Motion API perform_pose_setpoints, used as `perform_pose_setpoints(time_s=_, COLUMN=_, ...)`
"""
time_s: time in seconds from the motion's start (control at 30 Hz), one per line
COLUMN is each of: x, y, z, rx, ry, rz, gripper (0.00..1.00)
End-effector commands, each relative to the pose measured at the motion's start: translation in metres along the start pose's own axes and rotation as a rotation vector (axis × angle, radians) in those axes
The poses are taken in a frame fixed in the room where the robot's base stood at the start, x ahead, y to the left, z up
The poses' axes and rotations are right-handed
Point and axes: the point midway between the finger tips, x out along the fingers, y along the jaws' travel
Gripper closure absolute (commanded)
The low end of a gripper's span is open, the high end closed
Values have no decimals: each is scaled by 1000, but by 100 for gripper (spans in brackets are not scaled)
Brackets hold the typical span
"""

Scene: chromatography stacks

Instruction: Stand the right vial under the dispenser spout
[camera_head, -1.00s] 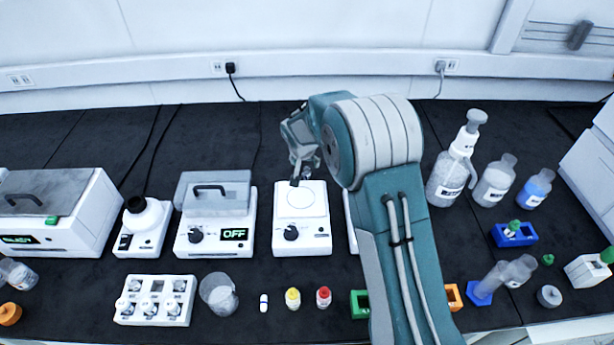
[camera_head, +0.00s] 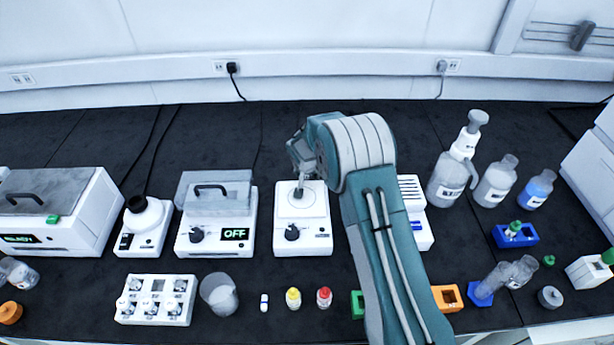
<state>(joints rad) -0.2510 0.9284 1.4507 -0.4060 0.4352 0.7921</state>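The dispenser is likely the white pump-top bottle (camera_head: 446,183) standing at the back right; its spout is too small to make out clearly. Small capped vials stand at the front: a red-capped vial (camera_head: 324,298) is to the right of a yellow-capped vial (camera_head: 293,299). A green-capped vial (camera_head: 513,229) sits in a blue holder (camera_head: 520,240) in front of the bottles. I cannot tell which one is the right vial. My gripper (camera_head: 298,191) points down over a white stirrer plate (camera_head: 303,235), far left of the dispenser. Its fingers are small and partly hidden; no vial shows in it.
My arm covers part of a white device (camera_head: 421,232) and a green block (camera_head: 358,304). An orange block (camera_head: 447,298) and a tilted clear bottle (camera_head: 492,281) in a blue block stand at front right. A beaker (camera_head: 219,296) stands front left.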

Motion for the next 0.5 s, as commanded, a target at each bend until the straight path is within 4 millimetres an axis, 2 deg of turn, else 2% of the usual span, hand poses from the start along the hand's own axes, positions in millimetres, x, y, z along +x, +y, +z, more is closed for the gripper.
perform_pose_setpoints(time_s=0.03, x=0, y=0, z=0, rx=0, ry=-1, rz=0, gripper=59)
perform_pose_setpoints(time_s=0.1, x=0, y=0, z=0, rx=0, ry=-1, rz=0, gripper=82)
perform_pose_setpoints(time_s=0.13, x=0, y=0, z=0, rx=0, ry=-1, rz=0, gripper=88)
perform_pose_setpoints(time_s=0.33, x=0, y=0, z=1, rx=0, ry=-1, rz=1, gripper=90)
perform_pose_setpoints(time_s=0.37, x=0, y=0, z=1, rx=0, ry=-1, rz=1, gripper=94)
perform_pose_setpoints(time_s=0.5, x=0, y=0, z=1, rx=-1, ry=-2, rz=1, gripper=95)
